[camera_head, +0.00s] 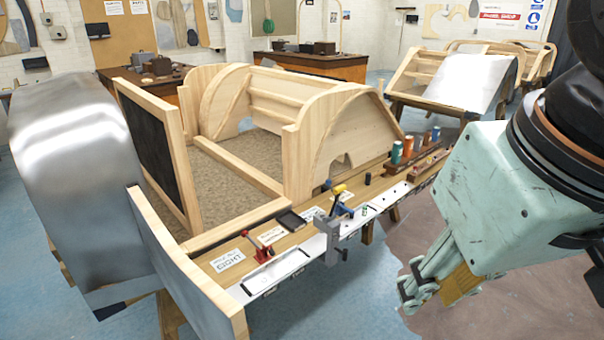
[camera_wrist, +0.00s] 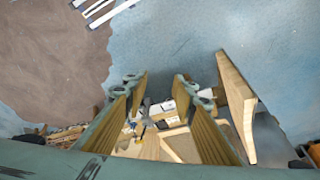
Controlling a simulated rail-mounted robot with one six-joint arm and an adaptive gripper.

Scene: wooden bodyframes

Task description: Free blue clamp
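A blue clamp (camera_head: 341,208) with a yellow-topped handle stands at the front edge of the wooden bench, by a grey vise-like block (camera_head: 331,240). I cannot tell how it is fastened there. A small blue and yellow shape in the wrist view, seen between my fingers, may be the same clamp (camera_wrist: 147,122). My gripper (camera_head: 425,292) hangs to the right of the clamp, in front of the bench and apart from it. The wrist view shows its two wood-faced fingers (camera_wrist: 160,85) spread, with nothing held between them.
A red clamp (camera_head: 261,247) stands left on the bench (camera_head: 207,266), among labels. Several coloured cylinders (camera_head: 408,147) stand in wooden holders to the right. A large wooden bodyframe (camera_head: 325,140) rises behind. A curved metal panel (camera_head: 75,150) stands at left. Floor before the bench is clear.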

